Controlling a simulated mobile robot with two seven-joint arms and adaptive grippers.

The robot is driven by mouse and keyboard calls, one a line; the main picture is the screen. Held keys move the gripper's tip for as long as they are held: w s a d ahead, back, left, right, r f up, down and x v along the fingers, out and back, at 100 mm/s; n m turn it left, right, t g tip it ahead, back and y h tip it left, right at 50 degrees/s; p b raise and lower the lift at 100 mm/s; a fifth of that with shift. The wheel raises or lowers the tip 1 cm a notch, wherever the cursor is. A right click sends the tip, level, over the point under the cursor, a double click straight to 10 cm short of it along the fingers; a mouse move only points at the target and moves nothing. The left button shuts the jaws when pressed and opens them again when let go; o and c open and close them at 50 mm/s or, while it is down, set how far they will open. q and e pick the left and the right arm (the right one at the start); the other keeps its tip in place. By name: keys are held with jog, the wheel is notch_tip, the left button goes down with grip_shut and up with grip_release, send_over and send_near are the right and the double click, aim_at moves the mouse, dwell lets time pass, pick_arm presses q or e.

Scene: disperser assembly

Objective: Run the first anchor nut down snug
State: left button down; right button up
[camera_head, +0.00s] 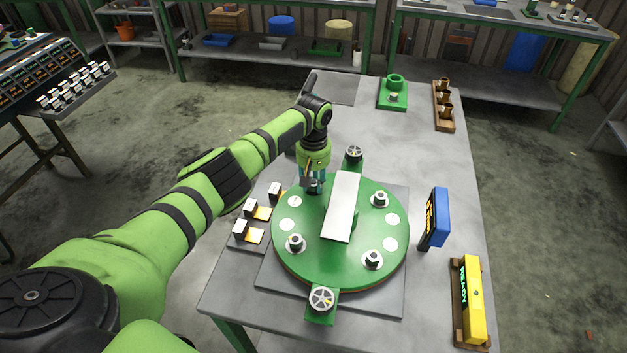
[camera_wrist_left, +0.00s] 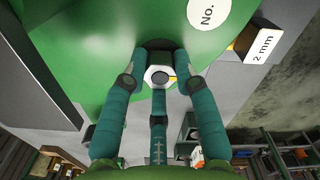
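The green round disperser plate (camera_head: 330,262) lies flat on a grey base, with a pale bar (camera_head: 342,207) across its middle. My left gripper (camera_head: 312,185) points down at the plate's far left edge, at one anchor. In the left wrist view its three teal fingers (camera_wrist_left: 160,52) close around a dark piece and a pale hexagonal nut (camera_wrist_left: 158,75); the fingertips appear to touch its sides. The fingers partly hide that anchor. Other anchors with nuts stand at the right (camera_head: 380,199), front right (camera_head: 372,259) and front left (camera_head: 296,242). My right gripper is not in view.
Hand-wheel clamps stand at the front (camera_head: 322,299) and back (camera_head: 354,153) of the plate. Small labelled blocks (camera_head: 250,212) sit at the left. A blue device (camera_head: 436,218) and a yellow READY device (camera_head: 473,300) stand at the right. The table's back middle is clear.

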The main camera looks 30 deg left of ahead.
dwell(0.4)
pick_arm(q)
jog(key=m, duration=0.4)
jog(key=shift+m+p, duration=0.3)
jog(key=shift+p, duration=0.05)
jog(key=m, duration=1.4)
jog(key=shift+m, duration=0.7)
jog(key=c, duration=1)
grip_release()
jog(key=shift+o, duration=0.2)
